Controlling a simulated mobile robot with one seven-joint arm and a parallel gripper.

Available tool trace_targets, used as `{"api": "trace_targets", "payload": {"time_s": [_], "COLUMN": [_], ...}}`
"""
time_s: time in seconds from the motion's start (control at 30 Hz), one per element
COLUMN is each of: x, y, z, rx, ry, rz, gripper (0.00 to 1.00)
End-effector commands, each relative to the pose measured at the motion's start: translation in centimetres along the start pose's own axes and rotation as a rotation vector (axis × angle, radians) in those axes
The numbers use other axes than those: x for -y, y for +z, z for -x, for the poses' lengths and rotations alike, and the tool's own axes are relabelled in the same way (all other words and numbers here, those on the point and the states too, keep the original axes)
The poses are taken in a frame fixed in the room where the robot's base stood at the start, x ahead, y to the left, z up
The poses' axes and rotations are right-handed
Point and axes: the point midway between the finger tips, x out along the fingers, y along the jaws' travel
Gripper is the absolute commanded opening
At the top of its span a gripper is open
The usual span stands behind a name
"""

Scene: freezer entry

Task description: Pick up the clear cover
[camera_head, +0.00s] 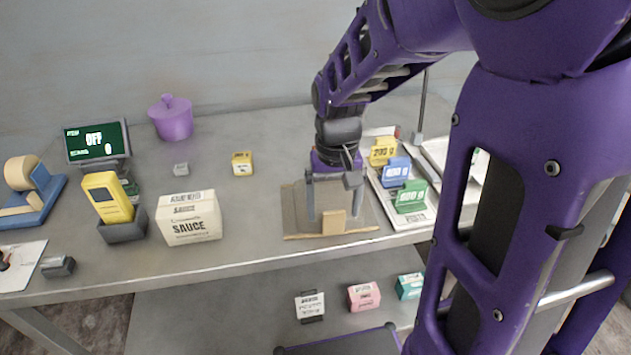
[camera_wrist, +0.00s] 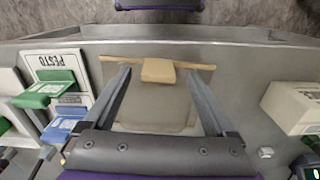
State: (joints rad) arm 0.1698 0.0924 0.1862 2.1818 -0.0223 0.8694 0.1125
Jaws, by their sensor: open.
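The clear cover (camera_head: 290,204) looks like a see-through flat sheet near the front edge of the grey table, with a tan strip along its front side. A small tan block (camera_head: 334,221), perhaps its handle, stands at the front middle. In the wrist view the clear cover (camera_wrist: 150,112) lies under my gripper, with the tan block (camera_wrist: 158,71) near the top. My gripper (camera_head: 334,213) points down over the cover, open, with one finger on each side of the block. In the wrist view my gripper (camera_wrist: 158,73) has gaps between both fingertips and the block. Fingertip height is unclear.
A tray (camera_head: 412,218) with yellow, blue and green weight-labelled cards stands close on the right. A SAUCE box (camera_head: 190,217) stands to the left, with a small yellow box (camera_head: 242,163) behind. A lower shelf (camera_head: 245,315) holds small boxes. The table between SAUCE box and cover is clear.

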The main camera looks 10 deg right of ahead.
Motion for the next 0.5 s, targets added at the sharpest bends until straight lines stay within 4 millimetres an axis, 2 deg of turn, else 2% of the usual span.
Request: {"api": "trace_targets", "payload": {"time_s": [0.03,0.23,0.33,0.5], "x": [-0.1,-0.3,-0.2,-0.2], "y": [0.1,0.2,0.2,0.2], "z": [-1.1,-3.8,-4.4,-4.3], "rx": [0.001,0.001,0.000,-0.001], "ry": [0.000,0.000,0.000,0.000], "rz": [0.000,-0.001,-0.001,0.000], "gripper": [0.90,0.90,0.90,0.90]}}
